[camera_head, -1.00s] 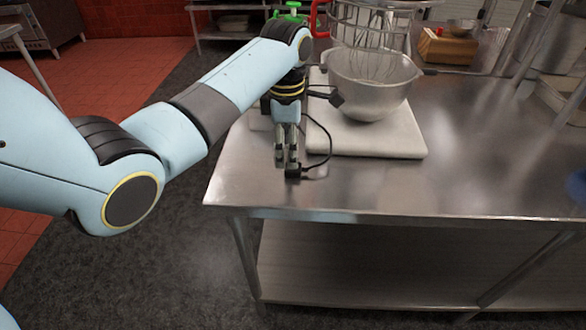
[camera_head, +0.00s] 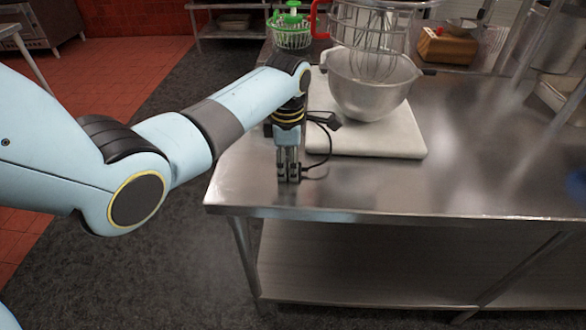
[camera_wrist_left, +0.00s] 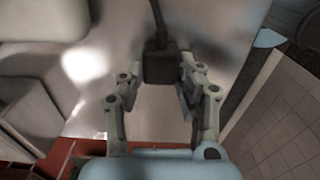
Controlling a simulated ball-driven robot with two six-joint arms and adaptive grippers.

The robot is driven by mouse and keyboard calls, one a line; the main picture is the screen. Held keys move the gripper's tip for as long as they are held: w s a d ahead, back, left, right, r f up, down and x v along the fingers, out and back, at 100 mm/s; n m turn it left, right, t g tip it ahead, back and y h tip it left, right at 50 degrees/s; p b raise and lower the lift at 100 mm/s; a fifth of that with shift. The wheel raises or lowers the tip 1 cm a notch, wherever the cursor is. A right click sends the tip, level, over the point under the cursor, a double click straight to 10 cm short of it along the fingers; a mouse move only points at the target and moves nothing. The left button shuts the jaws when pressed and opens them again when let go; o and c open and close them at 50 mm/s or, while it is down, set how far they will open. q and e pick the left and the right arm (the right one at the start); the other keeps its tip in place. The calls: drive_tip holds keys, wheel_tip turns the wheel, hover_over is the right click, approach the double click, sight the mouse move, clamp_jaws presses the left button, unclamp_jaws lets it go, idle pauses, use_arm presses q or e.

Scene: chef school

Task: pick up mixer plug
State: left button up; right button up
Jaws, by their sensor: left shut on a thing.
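The mixer plug (camera_wrist_left: 160,64) is a dark block with a black cable running up from it in the left wrist view. My left gripper (camera_head: 288,179) points down at the front left of the steel table and is shut on the plug. In the left wrist view its fingers (camera_wrist_left: 158,88) flank the plug. In the head view the fingers mostly hide the plug. The cable (camera_head: 330,150) loops to the right of the fingers. The mixer's metal bowl (camera_head: 368,88) with a whisk stands on a white base (camera_head: 385,143). My right gripper is not in view.
The steel table (camera_head: 480,165) is clear to the right of the mixer base. Its front edge lies just below my left gripper. A green-topped basket (camera_head: 291,32) and a wooden block (camera_head: 446,48) stand farther back.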

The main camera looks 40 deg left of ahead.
use_arm(q)
clamp_jaws()
drive_tip(key=shift+r, duration=0.65)
wheel_tip(320, 180, up, 3)
drive_tip(key=shift+w, duration=0.1)
drive_tip(key=w+d+r+b, duration=0.3)
drive_tip(key=w+d+r, duration=0.3)
drive_tip(key=d, duration=0.3)
drive_tip(key=shift+w+d+r, duration=0.15)
drive_tip(key=shift+d+r, duration=0.2)
drive_tip(key=shift+r, duration=0.05)
